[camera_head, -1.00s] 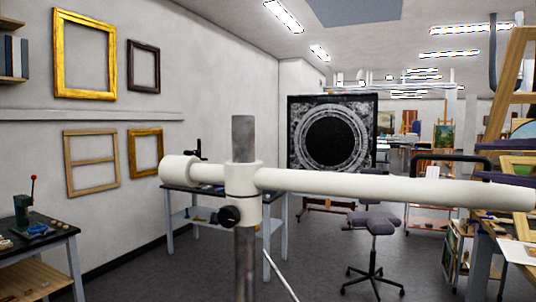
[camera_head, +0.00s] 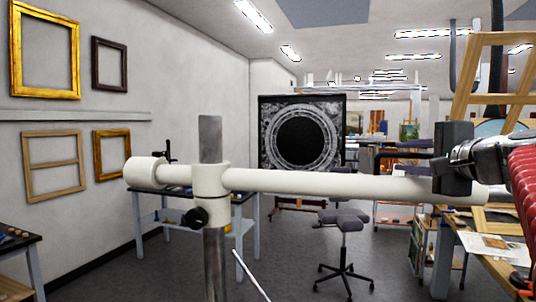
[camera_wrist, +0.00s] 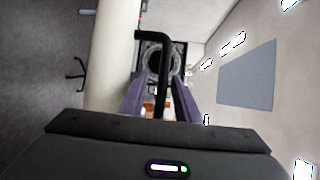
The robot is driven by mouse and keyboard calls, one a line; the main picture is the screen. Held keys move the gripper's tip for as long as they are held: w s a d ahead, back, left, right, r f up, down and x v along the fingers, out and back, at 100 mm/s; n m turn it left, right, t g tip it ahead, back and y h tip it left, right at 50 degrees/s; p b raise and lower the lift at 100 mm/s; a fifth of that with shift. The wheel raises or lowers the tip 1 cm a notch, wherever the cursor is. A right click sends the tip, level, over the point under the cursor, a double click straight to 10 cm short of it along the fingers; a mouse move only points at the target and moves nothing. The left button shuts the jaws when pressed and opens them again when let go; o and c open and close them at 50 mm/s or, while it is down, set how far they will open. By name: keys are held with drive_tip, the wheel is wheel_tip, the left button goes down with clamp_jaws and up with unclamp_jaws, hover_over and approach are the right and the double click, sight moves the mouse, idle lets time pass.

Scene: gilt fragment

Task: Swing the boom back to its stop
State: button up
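The boom (camera_head: 330,184) is a long white tube, level, reaching right from a white collar on an upright grey metal post (camera_head: 213,250). A short thicker white end (camera_head: 146,172) sticks out on the left, and a black knob (camera_head: 196,217) sits on the collar. My gripper (camera_head: 453,162) is near the boom's right end, its dark fingers overlapping the tube in the picture. Contact cannot be told. No stop is recognisable.
A stool (camera_head: 345,222) and a dark panel with a round ornament (camera_head: 302,140) stand behind the boom. A workbench (camera_head: 180,207) stands behind the post. A wooden easel and table (camera_head: 460,255) crowd the right. Open floor lies in the middle.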

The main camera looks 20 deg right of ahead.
drive_tip(key=shift+w+d+f, duration=0.1)
drive_tip(key=shift+w, duration=1.1)
drive_tip(key=shift+c, duration=0.3)
clamp_jaws()
drive_tip(key=shift+f, duration=0.1)
